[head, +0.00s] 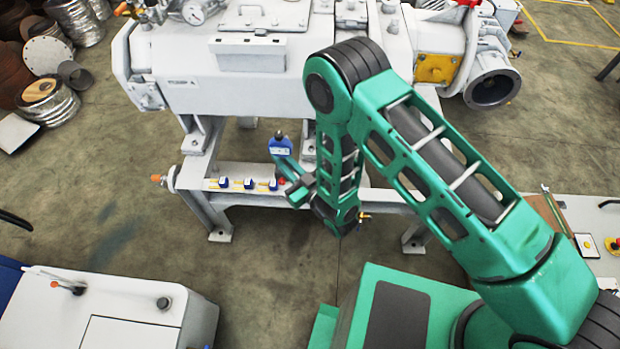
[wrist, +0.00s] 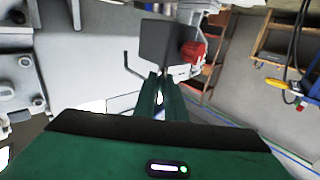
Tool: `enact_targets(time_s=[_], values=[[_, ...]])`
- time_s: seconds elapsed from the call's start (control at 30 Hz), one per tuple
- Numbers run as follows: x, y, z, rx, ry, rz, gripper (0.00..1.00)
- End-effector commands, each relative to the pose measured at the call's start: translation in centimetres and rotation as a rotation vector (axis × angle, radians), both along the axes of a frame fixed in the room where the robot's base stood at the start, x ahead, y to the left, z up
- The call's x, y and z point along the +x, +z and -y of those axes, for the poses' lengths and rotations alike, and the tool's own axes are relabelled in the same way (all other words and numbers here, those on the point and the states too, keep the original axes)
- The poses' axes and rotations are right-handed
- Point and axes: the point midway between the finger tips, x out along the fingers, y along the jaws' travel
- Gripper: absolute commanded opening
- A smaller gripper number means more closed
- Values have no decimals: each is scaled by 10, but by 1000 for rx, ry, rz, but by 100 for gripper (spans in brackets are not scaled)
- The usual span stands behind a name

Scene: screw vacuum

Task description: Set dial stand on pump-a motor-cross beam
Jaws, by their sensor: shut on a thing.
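In the wrist view my green fingers (wrist: 160,92) meet at a dark grey block (wrist: 162,44); I cannot tell which face of the held thing this is. The pale motor-cross beam (head: 238,171) runs across the pump's frame, below the dial stand in the picture. The gap between stand and beam cannot be judged.
Several small blue-and-white pieces with yellow parts (head: 249,184) sit in a row along the beam. The pump (head: 230,85) stands behind. A white cabinet (head: 110,310) is at front left. Drums and pipe pieces (head: 45,100) lie at far left. Floor between is clear.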

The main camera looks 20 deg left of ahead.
Motion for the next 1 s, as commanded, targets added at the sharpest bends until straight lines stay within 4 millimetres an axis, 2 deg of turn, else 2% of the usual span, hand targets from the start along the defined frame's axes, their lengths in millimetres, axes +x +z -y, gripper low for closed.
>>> enact_targets(time_s=[0.1,0.2,0.7,0.83,1.0], values=[[-11,-2,-8,2,23,2,0],[-8,-9,-6,1,28,3,0],[63,-59,41,0,29,4,0],[76,-68,49,1,28,3,0],[82,-72,53,3,29,2,0]])
